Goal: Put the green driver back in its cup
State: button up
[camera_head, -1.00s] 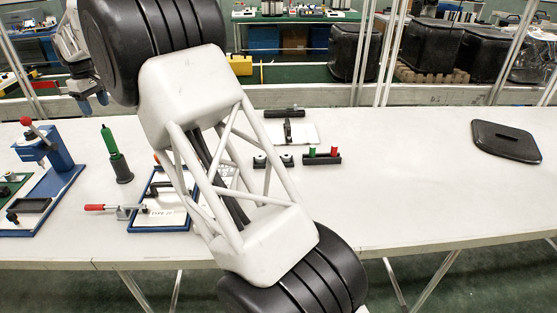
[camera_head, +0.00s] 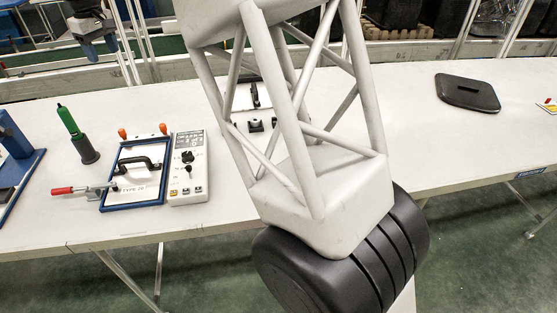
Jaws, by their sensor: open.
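The green driver (camera_head: 68,119) stands in a dark grey cup (camera_head: 86,150) on the left part of the white table. Its green handle points up, with a small dark tip at the top. Driver and cup lean the same way in the picture, and I cannot tell how deep the driver sits. My gripper (camera_head: 99,50) is at the top left, above and beyond the driver in the picture. It is open, with nothing seen between its blue-grey fingers, and clearly apart from the driver.
Right of the cup are a blue-framed fixture (camera_head: 135,195) with a red-handled clamp (camera_head: 75,190) and a grey control box (camera_head: 188,168). A blue stand (camera_head: 18,140) is at the left edge. A black lid (camera_head: 468,93) lies right. My arm hides the table's middle.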

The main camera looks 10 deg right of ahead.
jog(key=s+d+r+m, duration=0.1)
jog(key=s+d+m, duration=0.1)
jog(key=s+d, duration=0.65)
jog(key=s+d+r+m+t, duration=0.15)
jog(key=s+d, duration=0.25)
jog(key=d, duration=0.9)
jog(key=s+d+r+m+g, duration=0.1)
jog(key=s+d+m, duration=0.1)
jog(key=s+d, duration=0.65)
jog(key=s+d+f+m, duration=0.1)
jog(key=s+d+f, duration=0.3)
jog(key=s, duration=0.5)
jog(key=s+d+f+m+t, duration=0.1)
jog(key=s+d+f, duration=0.3)
jog(key=s+d, duration=0.5)
jog(key=s+d+f+m, duration=0.3)
jog(key=s+d+f, duration=0.1)
jog(key=s+d, duration=0.3)
jog(key=shift+s+d+f+h, duration=0.15)
jog(key=shift+s+f+h, duration=0.2)
jog(key=shift+s, duration=0.8)
jog(key=shift+t, duration=0.25)
